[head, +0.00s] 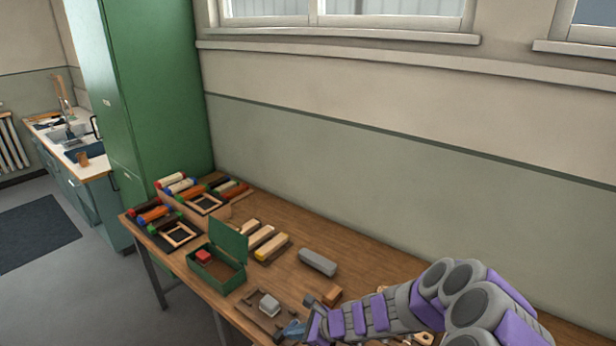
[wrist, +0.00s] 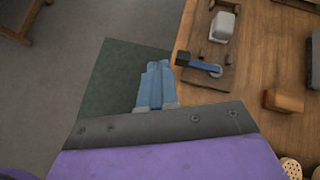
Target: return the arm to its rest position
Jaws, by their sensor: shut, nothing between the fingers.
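My arm, grey and purple, reaches in from the lower right of the head view, low over the wooden workbench (head: 345,262). My gripper (head: 291,330) shows near the bench's front edge in the head view. In the wrist view my gripper (wrist: 156,85) has its blue fingers together with nothing between them. There it shows over the floor and dark green mat (wrist: 112,88), left of the bench edge. A wooden fixture (wrist: 207,68) with a blue lever (wrist: 197,67) and a grey-white block (wrist: 222,27) is just right of the fingers.
An open green box (head: 217,272) with a red piece inside stands on the bench. A grey block (head: 317,262) and an orange-brown block (head: 332,295) lie near my arm. Trays of coloured rolls (head: 178,184) are at the far left end, before a green cabinet (head: 150,90).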

